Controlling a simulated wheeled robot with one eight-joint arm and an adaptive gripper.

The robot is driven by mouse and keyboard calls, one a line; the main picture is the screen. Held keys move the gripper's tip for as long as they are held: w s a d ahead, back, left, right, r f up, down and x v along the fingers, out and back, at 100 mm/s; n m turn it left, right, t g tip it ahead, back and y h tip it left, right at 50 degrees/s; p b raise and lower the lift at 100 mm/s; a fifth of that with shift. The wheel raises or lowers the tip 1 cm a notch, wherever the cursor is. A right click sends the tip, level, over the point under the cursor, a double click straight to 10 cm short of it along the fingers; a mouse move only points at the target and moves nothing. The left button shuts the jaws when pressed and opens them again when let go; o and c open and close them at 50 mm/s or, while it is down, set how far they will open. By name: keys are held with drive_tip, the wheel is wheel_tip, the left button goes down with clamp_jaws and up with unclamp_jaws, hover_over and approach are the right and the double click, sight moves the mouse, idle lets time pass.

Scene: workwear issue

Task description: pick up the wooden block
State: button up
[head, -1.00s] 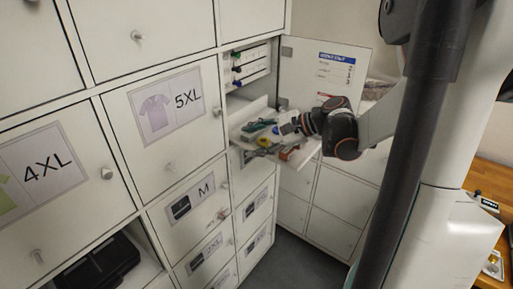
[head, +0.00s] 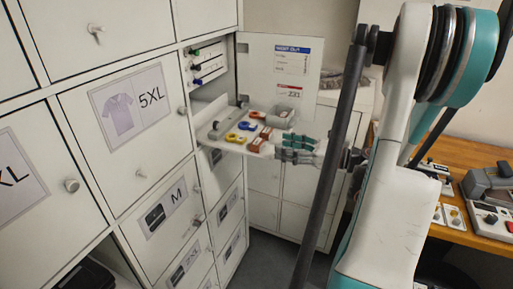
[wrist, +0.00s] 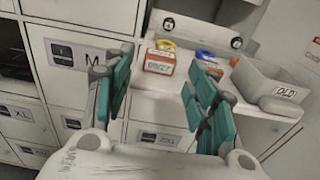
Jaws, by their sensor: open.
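Two small reddish-brown blocks lie near the front of the pull-out shelf: one (head: 256,145) at the front edge, another (head: 266,132) just behind it. I cannot tell for certain which is the wooden block. In the wrist view an orange-red block with a pale label (wrist: 160,64) lies at the shelf edge, beyond and between my fingers; a second reddish one is partly hidden behind the right finger. My gripper (head: 283,148) is open and empty, with teal fingers, just right of the blocks. It also shows in the wrist view (wrist: 160,84).
An open cabinet door (head: 262,65) stands behind. Locker fronts (head: 120,115) fill the left. A wooden bench (head: 460,155) is at right.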

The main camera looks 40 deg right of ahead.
sight(262, 142)
drive_tip(key=x, duration=0.5)
drive_tip(key=shift+w+f+b, duration=0.1)
drive_tip(key=shift+b, duration=0.2)
drive_tip(key=x, duration=0.3)
drive_tip(key=b+x, duration=0.1)
drive_tip(key=shift+w+f, duration=0.2)
drive_tip(key=shift+f, duration=0.15)
drive_tip(key=shift+w+a, duration=0.1)
drive_tip(key=shift+w, duration=0.2)
drive_tip(key=shift+r, duration=0.1)
drive_tip(key=c, duration=0.7)
